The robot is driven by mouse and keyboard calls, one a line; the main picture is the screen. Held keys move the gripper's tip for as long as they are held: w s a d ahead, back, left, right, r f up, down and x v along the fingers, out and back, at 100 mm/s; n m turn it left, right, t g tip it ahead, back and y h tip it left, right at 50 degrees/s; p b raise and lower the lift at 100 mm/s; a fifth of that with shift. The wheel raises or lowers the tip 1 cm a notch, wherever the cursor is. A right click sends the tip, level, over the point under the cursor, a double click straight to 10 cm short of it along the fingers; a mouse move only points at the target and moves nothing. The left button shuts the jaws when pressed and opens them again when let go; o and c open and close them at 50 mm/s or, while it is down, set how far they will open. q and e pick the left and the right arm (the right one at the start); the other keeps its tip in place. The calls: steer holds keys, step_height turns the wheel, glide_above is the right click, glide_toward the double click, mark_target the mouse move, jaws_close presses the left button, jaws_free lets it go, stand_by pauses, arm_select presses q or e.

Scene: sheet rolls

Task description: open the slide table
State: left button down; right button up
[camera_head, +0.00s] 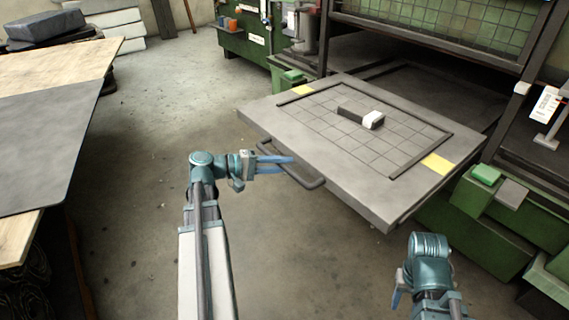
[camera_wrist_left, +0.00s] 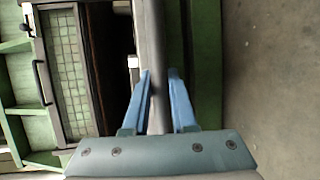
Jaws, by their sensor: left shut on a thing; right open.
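The slide table (camera_head: 357,192) is a grey slab that sticks out of the green machine over the floor. Its top has a grid, dark edge strips and yellow patches. A dark bar handle (camera_head: 311,184) runs along its front edge. My left gripper (camera_head: 284,160) is at the left part of the handle, shut on it. In the left wrist view, the blue fingers (camera_wrist_left: 160,85) stand on both sides of a grey bar. My right gripper (camera_head: 398,288) is open at the bottom right, apart from the table; its fingers are only partly visible.
A dark block with a white end (camera_head: 372,120) lies on the slide table. Green machine boxes (camera_head: 490,235) stand to the right, below the table. A workbench with a dark sheet (camera_head: 45,140) is on the left. The floor (camera_head: 140,130) between is clear.

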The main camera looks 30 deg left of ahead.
arm_select(q)
steer(key=c, duration=0.7)
jaws_free()
steer(key=shift+c, duration=0.2)
steer(key=p+v, duration=0.2)
steer(key=v, duration=1.2)
steer(key=shift+d, duration=0.1)
